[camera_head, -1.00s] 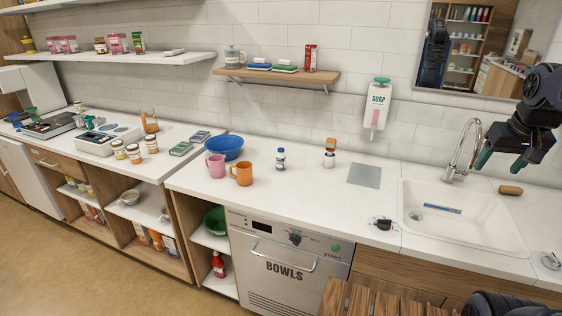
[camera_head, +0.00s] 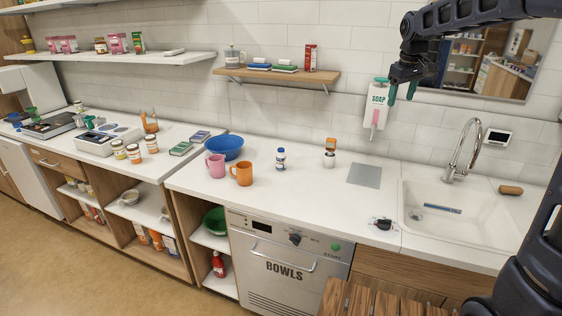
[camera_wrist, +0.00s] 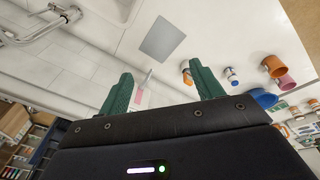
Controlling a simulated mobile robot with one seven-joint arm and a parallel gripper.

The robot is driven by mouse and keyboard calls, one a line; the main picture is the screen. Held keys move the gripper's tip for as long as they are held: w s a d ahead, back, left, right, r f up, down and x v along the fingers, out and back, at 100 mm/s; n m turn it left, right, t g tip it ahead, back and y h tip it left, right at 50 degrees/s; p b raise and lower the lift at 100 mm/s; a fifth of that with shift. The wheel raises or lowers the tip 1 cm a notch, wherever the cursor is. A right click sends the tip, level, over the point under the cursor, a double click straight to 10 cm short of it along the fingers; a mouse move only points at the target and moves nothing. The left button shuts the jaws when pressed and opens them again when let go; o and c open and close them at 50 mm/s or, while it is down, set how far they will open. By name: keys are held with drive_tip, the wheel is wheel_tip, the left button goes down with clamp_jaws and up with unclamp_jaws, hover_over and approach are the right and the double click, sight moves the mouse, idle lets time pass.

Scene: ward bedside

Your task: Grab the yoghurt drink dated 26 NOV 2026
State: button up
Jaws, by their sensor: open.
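Two small bottles stand upright on the white counter: a white one with a blue cap and blue label (camera_head: 281,158), and a white one with an orange top part (camera_head: 329,153). They also show in the wrist view, as the blue-marked bottle (camera_wrist: 231,76) and the orange-topped item (camera_wrist: 187,75). No date is legible on either, so I cannot tell which is a yoghurt drink dated 26 NOV 2026. My gripper (camera_head: 402,91) is open and empty, raised in front of the wall by the soap dispenser, well above and right of both bottles. Its green fingers are apart in the wrist view (camera_wrist: 162,88).
A pink mug (camera_head: 216,166), an orange mug (camera_head: 243,174) and a blue bowl (camera_head: 224,147) stand left of the bottles. A wall shelf (camera_head: 275,75) hangs above them. The soap dispenser (camera_head: 377,106) is near my gripper. A grey plate (camera_head: 364,176) and sink (camera_head: 462,228) lie right.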

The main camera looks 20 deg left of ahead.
drive_tip(key=w+a+f+n, duration=0.1)
drive_tip(key=w+a+f, duration=0.15)
drive_tip(key=a, duration=0.35)
drive_tip(key=w+a+f+n, duration=0.1)
drive_tip(key=w+a+n, duration=0.15)
drive_tip(key=a, duration=0.35)
drive_tip(key=n+g, duration=0.2)
drive_tip(key=n, duration=0.4)
approach(281, 149)
drive_tip(key=shift+w+a+f, duration=0.2)
drive_tip(key=shift+w+a, duration=0.15)
drive_tip(key=shift+w, duration=0.1)
drive_tip(key=shift+s+d+f, duration=0.1)
drive_tip(key=shift+f, duration=2.5)
drive_tip(key=shift+s+f, duration=0.15)
drive_tip(key=shift+f, duration=2.45)
drive_tip(key=c, duration=1.1)
drive_tip(key=shift+c, duration=0.2)
drive_tip(key=shift+r, duration=0.2)
